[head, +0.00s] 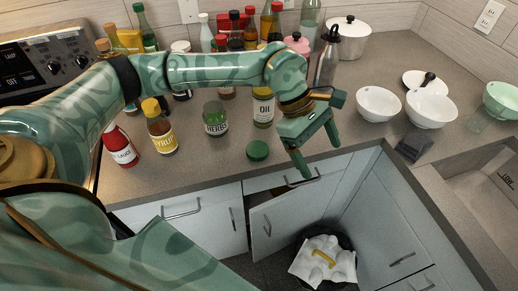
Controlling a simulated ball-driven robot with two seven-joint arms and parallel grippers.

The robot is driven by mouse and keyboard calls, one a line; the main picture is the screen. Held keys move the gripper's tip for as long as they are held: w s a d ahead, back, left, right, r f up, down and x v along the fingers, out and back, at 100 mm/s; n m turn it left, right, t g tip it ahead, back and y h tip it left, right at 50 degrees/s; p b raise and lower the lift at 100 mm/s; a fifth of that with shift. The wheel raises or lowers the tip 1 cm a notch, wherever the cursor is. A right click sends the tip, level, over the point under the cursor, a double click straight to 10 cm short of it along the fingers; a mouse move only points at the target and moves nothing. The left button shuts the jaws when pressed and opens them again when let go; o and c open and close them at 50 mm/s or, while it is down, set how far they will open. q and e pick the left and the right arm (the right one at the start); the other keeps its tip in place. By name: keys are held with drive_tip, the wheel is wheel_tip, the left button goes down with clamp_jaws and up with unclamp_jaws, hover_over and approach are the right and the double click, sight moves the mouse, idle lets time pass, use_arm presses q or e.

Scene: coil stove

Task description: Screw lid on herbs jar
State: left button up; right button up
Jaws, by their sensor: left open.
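The herbs jar (216,122) is a small glass jar with green contents and a "HERBS" label. It stands upright on the counter with no lid visible on top. A round green lid (257,150) lies flat on the counter to the right of the jar and nearer the front edge. My left gripper (320,158) is open and empty, to the right of the lid, near the counter's front edge. Its fingers point down and touch neither the lid nor the jar. My right gripper is not in view.
A syrup bottle (160,131) and a red sauce bottle (119,147) stand left of the jar. An oil jar (263,108) stands behind the lid. Several bottles crowd the back. White bowls (378,104) sit at right. A cabinet door (283,222) below hangs open over a bin.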

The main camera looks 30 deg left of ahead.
use_arm(q)
drive_tip(key=w+a+r+y, duration=0.1)
drive_tip(key=w+a+y, duration=0.3)
drive_tip(key=a, duration=0.7)
wheel_tip(320, 180, up, 2)
drive_tip(key=n+y, duration=0.1)
drive_tip(key=y, duration=0.2)
hover_over(258, 149)
drive_tip(key=shift+w+r, duration=0.15)
wheel_tip(258, 149, down, 11)
drive_tip(key=shift+f+b, duration=0.1)
drive_tip(key=shift+b, duration=0.9)
drive_tip(key=shift+d, duration=0.1)
drive_tip(key=shift+f+b, duration=0.55)
drive_tip(key=shift+f, duration=2.1)
